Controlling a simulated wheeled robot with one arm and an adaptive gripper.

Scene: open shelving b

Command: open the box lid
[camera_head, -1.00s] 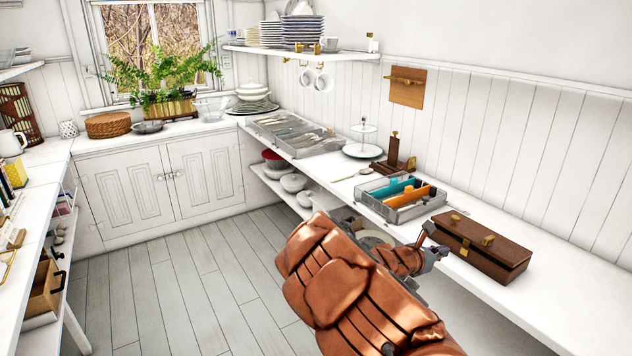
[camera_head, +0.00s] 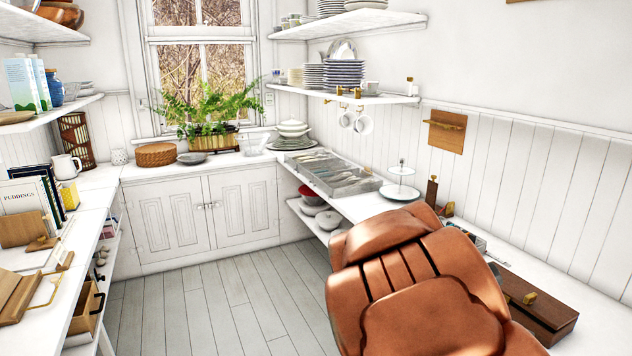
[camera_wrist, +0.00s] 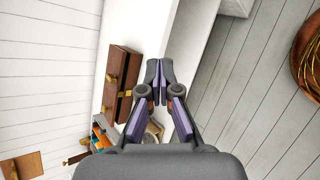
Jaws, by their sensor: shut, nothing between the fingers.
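The brown wooden box (camera_head: 538,308) with brass fittings sits on the white counter at the right of the head view, partly hidden behind my copper-coloured arm. Its lid looks closed. The box also shows in the wrist view (camera_wrist: 120,82), left of my gripper, with brass pieces on its lid and front. My gripper (camera_wrist: 159,65) is shut and empty, its fingertips together over the counter's edge, apart from the box. In the head view the gripper is hidden behind my arm.
The tray with coloured dividers (camera_wrist: 102,132) stands beside the box. A wooden stand (camera_head: 432,192) and a tiered plate stand (camera_head: 400,190) are farther back on the counter. The floor (camera_head: 220,310) is clear. An open drawer (camera_head: 88,312) juts out at the left.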

